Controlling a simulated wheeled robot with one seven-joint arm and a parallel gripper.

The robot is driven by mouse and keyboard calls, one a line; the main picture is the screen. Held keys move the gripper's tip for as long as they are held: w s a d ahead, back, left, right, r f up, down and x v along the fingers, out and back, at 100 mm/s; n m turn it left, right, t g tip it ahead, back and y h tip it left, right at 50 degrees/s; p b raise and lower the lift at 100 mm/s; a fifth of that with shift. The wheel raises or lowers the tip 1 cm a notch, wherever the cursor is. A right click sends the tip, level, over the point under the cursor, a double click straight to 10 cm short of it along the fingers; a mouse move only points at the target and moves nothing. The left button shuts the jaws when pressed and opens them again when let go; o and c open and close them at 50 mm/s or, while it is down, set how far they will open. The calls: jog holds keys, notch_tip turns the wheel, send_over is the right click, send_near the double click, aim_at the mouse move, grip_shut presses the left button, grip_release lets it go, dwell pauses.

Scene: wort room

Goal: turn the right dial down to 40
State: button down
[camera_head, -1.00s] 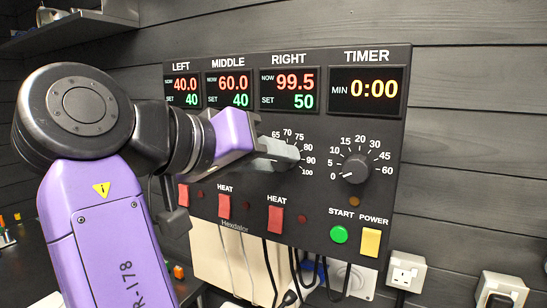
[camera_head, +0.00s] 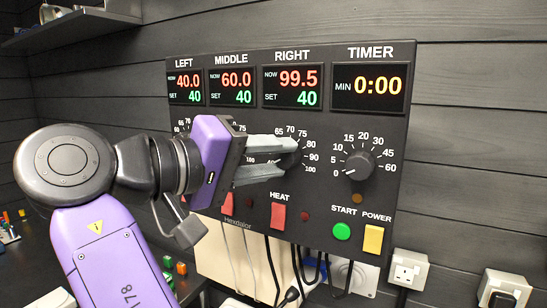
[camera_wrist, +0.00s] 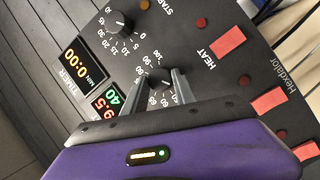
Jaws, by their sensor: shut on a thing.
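The black control panel (camera_head: 330,125) hangs on the dark wall. The right display (camera_head: 291,87) reads NOW 99.5 and SET 40; its green 40 also shows in the wrist view (camera_wrist: 112,97). My gripper (camera_head: 284,158) reaches in from the left, with its grey fingers shut on the right dial (camera_head: 291,160). In the wrist view the fingers (camera_wrist: 163,85) stand on both sides of this dial (camera_wrist: 158,77). The fingers and purple gripper body hide part of the dial and its scale, so its pointer is unclear.
The left display (camera_head: 185,86) and middle display (camera_head: 231,86) both show SET 40. The timer dial (camera_head: 360,166) is just right of my gripper. Red HEAT switches (camera_head: 278,216), the green START button (camera_head: 341,231) and the yellow POWER switch (camera_head: 373,239) sit below. Cables hang under the panel.

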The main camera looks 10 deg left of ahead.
jog(key=shift+f, duration=0.15)
jog(key=c, duration=1)
grip_release()
jog(key=b+v, duration=0.2)
jog(key=v, duration=0.5)
jog(key=shift+s+a+b, duration=0.2)
jog(key=shift+s+b, duration=0.05)
jog(key=shift+b, duration=0.1)
jog(key=shift+a, duration=0.1)
